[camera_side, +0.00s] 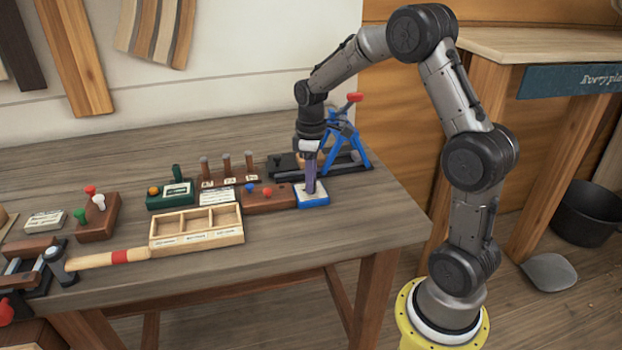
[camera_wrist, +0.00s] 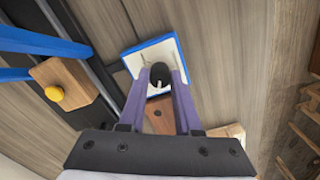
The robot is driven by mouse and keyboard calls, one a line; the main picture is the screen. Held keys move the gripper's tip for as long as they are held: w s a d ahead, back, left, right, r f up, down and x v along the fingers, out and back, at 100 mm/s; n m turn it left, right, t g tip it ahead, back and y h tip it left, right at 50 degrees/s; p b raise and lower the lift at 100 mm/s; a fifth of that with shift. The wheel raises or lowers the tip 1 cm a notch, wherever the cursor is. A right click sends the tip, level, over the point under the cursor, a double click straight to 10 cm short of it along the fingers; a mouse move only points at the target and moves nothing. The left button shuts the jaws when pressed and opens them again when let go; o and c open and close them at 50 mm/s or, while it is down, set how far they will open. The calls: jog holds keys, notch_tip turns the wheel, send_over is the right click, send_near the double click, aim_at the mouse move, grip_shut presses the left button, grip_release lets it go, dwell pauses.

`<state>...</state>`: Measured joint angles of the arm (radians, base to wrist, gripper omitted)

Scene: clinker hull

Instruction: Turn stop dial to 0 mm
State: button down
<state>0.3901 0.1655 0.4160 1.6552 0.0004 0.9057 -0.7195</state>
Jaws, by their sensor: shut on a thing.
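The stop dial is a white plate with a blue rim (camera_wrist: 139,60) and a round black knob (camera_wrist: 160,73) on it. In the side view the dial's plate (camera_side: 316,201) sits near the right end of the table, and the knob is hidden by my fingers. My gripper (camera_side: 311,186) points straight down over the plate. In the wrist view its two purple fingers (camera_wrist: 160,82) are shut on the knob, one on each side. A small pale mark shows on the knob. The scale markings on the plate are too small to read.
A blue frame with a red knob (camera_side: 355,97) stands on a dark rail just behind my gripper. A wooden block with a yellow knob (camera_wrist: 55,93) sits on the rail. A brown block with blue and red pegs (camera_side: 268,202) and a compartment tray (camera_side: 197,240) lie left.

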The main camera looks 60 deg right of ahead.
jog(key=shift+r, duration=0.1)
jog(key=c, duration=0.6)
grip_release()
notch_tip(320, 180, up, 14)
